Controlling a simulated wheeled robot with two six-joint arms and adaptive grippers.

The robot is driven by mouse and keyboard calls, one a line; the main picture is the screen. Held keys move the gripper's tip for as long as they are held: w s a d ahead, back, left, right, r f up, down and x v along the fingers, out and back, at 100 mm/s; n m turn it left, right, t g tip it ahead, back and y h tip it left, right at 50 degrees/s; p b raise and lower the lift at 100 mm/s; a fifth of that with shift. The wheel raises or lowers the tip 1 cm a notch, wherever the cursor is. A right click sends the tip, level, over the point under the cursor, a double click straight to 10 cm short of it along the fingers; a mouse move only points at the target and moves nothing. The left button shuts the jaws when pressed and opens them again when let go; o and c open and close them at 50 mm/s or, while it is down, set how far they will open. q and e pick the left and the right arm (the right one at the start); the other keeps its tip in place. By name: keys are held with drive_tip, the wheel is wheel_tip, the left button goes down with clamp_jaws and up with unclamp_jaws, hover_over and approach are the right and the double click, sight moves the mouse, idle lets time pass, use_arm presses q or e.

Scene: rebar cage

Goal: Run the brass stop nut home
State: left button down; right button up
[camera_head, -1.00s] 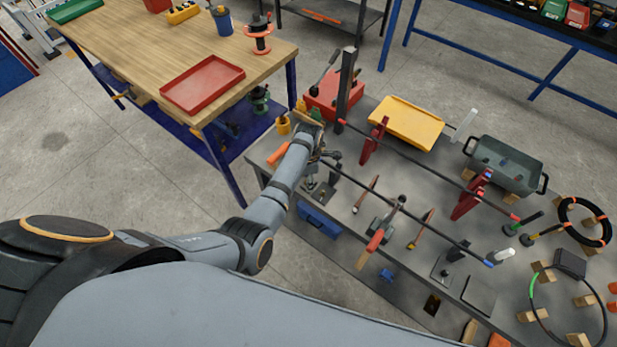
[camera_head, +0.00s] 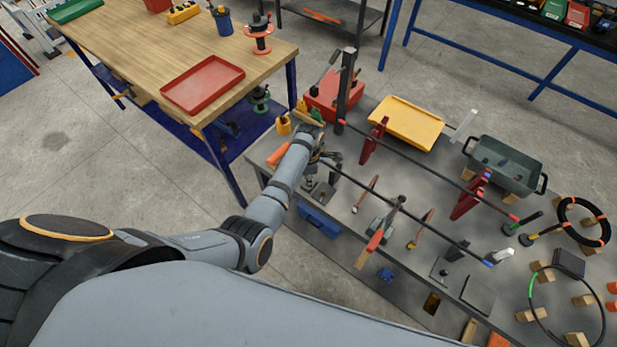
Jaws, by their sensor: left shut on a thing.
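My left gripper (camera_head: 321,158) is at the left end of the long dark front rod (camera_head: 400,208), above the grey bench. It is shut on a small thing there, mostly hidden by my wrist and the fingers. I cannot make out the brass stop nut itself; the spot at the rod's end is too small and covered. The front rod runs from the gripper to a blue-marked right end, with a clamp (camera_head: 384,222) near its middle. My right gripper is not in view.
A second rod (camera_head: 410,160) runs behind, through red stands (camera_head: 468,196). A dark post (camera_head: 346,98) and red box (camera_head: 335,92) stand behind the gripper. Yellow tray (camera_head: 403,122), grey bin (camera_head: 505,165) and loose tools crowd the bench (camera_head: 345,235).

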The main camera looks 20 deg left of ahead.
use_arm(q)
drive_tip(key=m+p, duration=0.2)
drive_tip(key=m, duration=0.1)
drive_tip(key=shift+r+m, duration=0.15)
drive_tip(key=shift+m, duration=0.25)
drive_tip(key=m+p, duration=0.2)
drive_tip(key=m, duration=0.3)
drive_tip(key=shift+p, duration=0.35)
drive_tip(key=m+p, duration=0.1)
drive_tip(key=m, duration=0.4)
drive_tip(key=shift+m, duration=0.4)
drive_tip(key=m+p, duration=0.1)
drive_tip(key=m, duration=0.5)
drive_tip(key=shift+m+p, duration=0.3)
drive_tip(key=shift+p, duration=0.05)
drive_tip(key=m, duration=1.1)
drive_tip(key=shift+m, duration=0.3)
drive_tip(key=m, duration=0.6)
drive_tip(key=shift+m, duration=2.8)
